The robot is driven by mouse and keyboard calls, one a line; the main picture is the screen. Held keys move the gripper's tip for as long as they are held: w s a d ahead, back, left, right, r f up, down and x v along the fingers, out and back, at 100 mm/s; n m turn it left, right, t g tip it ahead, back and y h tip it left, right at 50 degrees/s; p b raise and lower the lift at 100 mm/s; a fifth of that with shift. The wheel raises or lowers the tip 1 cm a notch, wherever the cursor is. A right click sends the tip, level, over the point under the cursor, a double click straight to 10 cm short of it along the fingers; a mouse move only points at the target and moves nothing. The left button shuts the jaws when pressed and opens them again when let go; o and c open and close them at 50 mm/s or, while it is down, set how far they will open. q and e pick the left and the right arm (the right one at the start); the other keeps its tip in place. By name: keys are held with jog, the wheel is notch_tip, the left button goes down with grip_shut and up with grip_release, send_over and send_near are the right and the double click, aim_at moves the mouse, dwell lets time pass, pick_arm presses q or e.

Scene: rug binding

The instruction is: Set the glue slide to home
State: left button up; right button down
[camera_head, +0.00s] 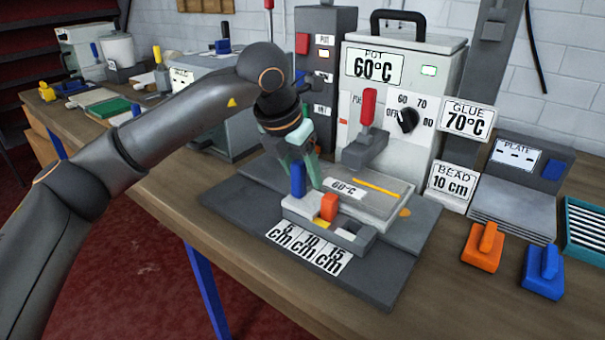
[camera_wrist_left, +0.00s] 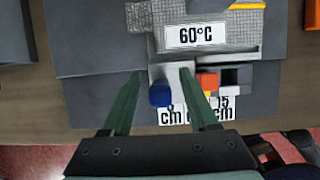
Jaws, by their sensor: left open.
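The slide's blue knob (camera_head: 298,179) stands upright at the left end of a grey rail block (camera_head: 349,242) at the front of the grey machine base. An orange block (camera_head: 328,206) sits on the rail to its right. A label with 5, 10 and 15 cm marks (camera_head: 308,247) lies in front. My left gripper (camera_head: 309,172) is open, its green fingers close to the blue knob. In the left wrist view the blue knob (camera_wrist_left: 160,94) lies between the two open fingers (camera_wrist_left: 161,74), with gaps showing on both sides. My right gripper is not in view.
A white glue pot unit (camera_head: 376,122) reading 60°C stands behind, with a dial and a red-handled lever (camera_head: 367,108). Signs read glue 70°C (camera_head: 467,119) and bead 10 cm (camera_head: 453,183). Orange (camera_head: 483,247) and blue (camera_head: 543,272) handled blocks stand at right.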

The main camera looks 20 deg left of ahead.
pick_arm(q)
jog(key=shift+w+f, duration=0.1)
jog(key=shift+f, duration=0.25)
jog(key=shift+c, duration=0.3)
grip_shut()
dwell(1.0)
